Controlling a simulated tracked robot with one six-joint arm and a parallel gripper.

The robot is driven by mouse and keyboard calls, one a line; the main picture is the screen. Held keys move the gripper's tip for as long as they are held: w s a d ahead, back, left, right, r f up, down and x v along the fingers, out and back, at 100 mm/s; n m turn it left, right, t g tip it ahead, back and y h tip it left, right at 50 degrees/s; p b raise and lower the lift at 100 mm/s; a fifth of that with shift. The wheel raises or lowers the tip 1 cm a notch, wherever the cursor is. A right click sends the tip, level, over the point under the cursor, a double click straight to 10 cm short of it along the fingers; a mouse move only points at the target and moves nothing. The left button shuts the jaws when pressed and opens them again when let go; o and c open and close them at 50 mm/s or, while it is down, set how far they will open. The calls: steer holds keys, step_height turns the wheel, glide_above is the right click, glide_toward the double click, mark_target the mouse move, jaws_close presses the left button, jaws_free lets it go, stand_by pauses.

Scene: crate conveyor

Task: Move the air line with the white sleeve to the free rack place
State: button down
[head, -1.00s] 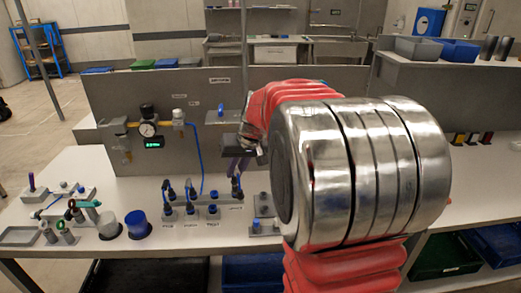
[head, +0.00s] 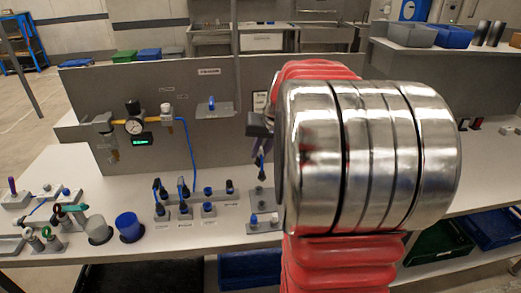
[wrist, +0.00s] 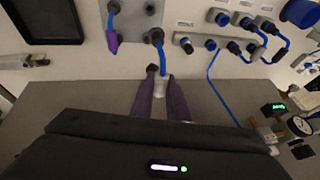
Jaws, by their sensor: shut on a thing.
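My gripper (wrist: 160,100) has purple fingers shut on the white sleeve (wrist: 160,87) of an air line in the wrist view. A black fitting (wrist: 152,70) and blue tubing (wrist: 162,57) show just beyond the fingertips. In the head view my gripper (head: 261,143) is mostly hidden behind my wrist, with the blue line hanging below it, above the bench. The rack (head: 190,215) stands to its left and holds other blue lines at its left places; several posts at its right carry no line. It also shows in the wrist view (wrist: 205,50).
A grey block (head: 265,227) with blue-topped posts stands right of the rack, below my gripper. A gauge (head: 134,126) and regulator are on the upright panel (head: 225,140) behind. Blue (head: 130,228) and grey cups stand at left.

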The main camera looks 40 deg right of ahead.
step_height(320, 180, down, 9)
stand_by(0.8)
steer(key=shift+f, duration=0.8)
stand_by(2.7)
steer(key=c, duration=1.6)
jaws_free()
steer(key=shift+c, duration=0.2)
steer(key=shift+o, duration=0.3)
steer(key=o, duration=0.5)
steer(key=shift+a, duration=0.1)
steer(key=shift+r, duration=0.15)
steer(key=shift+r, duration=2.85)
